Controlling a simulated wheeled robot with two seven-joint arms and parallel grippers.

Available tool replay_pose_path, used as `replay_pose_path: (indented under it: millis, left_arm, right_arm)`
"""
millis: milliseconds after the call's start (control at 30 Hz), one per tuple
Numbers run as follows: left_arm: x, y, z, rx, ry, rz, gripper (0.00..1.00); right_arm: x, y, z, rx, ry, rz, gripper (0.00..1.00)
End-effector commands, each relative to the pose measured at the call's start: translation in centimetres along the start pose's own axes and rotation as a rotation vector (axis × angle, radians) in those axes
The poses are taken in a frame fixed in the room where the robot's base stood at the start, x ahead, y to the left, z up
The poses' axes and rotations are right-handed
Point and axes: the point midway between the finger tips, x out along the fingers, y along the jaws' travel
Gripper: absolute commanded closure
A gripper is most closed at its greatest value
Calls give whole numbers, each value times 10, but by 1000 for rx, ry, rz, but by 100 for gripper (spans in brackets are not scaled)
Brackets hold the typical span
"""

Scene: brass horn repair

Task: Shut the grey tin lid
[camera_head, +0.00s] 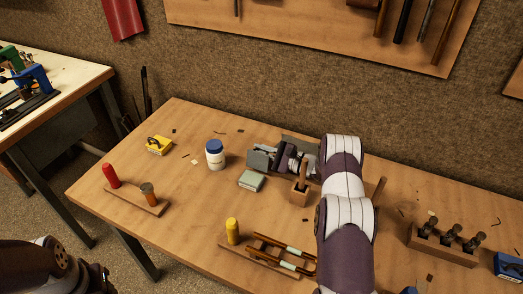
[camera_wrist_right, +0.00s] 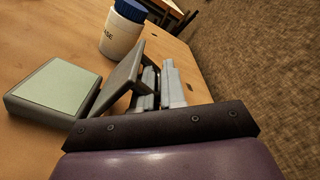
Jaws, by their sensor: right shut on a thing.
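The grey tin (camera_head: 251,182) lies on the bench with its pale green inside showing; in the right wrist view (camera_wrist_right: 50,95) it is at left. Its grey lid (camera_head: 261,158) stands up, tilted back from the tin's rear edge; it is also in the right wrist view (camera_wrist_right: 119,80). My right gripper (camera_head: 284,157) is behind the lid and shut on it; the fingers also show in the right wrist view (camera_wrist_right: 160,88). The exact contact is partly hidden. Part of my left arm shows at lower left, without its gripper clearly in view.
A white jar with blue cap (camera_head: 215,154) stands left of the lid. A small wooden block (camera_head: 299,194) sits close in front of my right wrist. A yellow bottle (camera_head: 232,231) and a wooden rack (camera_head: 282,254) are nearer the front. The bench left of the tin is mostly clear.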

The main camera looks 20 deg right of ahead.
Motion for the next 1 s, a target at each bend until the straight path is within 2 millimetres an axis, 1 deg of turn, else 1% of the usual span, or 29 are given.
replay_pose_path:
  millis: [833, 933, 1000]
  left_arm:
    - [0, 0, 0, 0, 0, 0, 57]
    - [-1, 0, 0, 0, 0, 0, 57]
    - [-2, 0, 0, 0, 0, 0, 57]
  right_arm:
    - [0, 1, 0, -3, -1, 2, 100]
    - [1, 0, 6, -75, -1, 2, 100]
    - [1, 1, 14, -182, -1, 2, 100]
